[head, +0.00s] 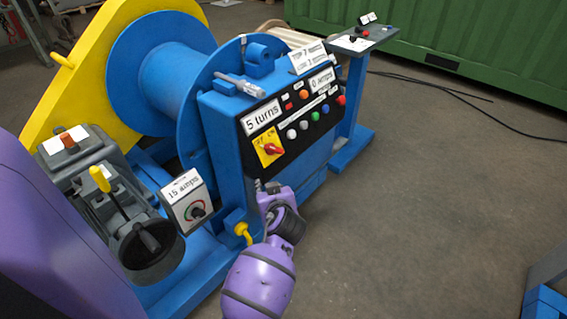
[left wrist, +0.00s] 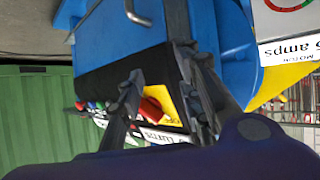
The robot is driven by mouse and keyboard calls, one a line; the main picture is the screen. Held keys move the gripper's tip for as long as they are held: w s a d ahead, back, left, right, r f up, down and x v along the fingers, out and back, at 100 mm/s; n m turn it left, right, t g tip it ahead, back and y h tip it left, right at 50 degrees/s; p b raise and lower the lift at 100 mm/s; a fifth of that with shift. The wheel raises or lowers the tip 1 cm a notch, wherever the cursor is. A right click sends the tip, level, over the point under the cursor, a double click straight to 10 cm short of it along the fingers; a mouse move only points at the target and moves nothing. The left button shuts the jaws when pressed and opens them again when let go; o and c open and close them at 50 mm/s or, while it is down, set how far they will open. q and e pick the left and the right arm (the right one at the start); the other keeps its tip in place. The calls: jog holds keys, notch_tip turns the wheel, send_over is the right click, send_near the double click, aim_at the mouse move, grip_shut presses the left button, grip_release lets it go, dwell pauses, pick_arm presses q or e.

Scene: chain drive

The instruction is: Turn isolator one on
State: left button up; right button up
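The isolator (head: 272,149) is a red rotary handle on a yellow plate, on the black face of the blue control cabinet. My right gripper is not in view.
The panel (head: 290,120) carries several coloured buttons and "5 turns" and "0 amps" displays. A "15 amps" box (head: 188,199) with a black dial stands to the left. A yellow-handled lever (head: 101,180) is further left. The floor (head: 440,200) to the right is mostly clear.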

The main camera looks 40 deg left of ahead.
aim_at(277, 149)
pick_arm(q)
jog(key=w+r+n+g+y+b, duration=0.2)
jog(key=w+r+n+g+b, duration=0.3)
jog(key=w+r+n+b, duration=0.65)
jog(key=a+f+n+b, duration=0.1)
jog(key=a+f, duration=0.1)
jog(key=f, duration=0.1)
jog(key=a+f+n+b, duration=0.1)
jog(key=a+f+n, duration=0.1)
jog(key=a+f, duration=0.1)
jog(key=shift+s+a, duration=0.1)
jog(key=shift+a, duration=0.15)
grip_shut()
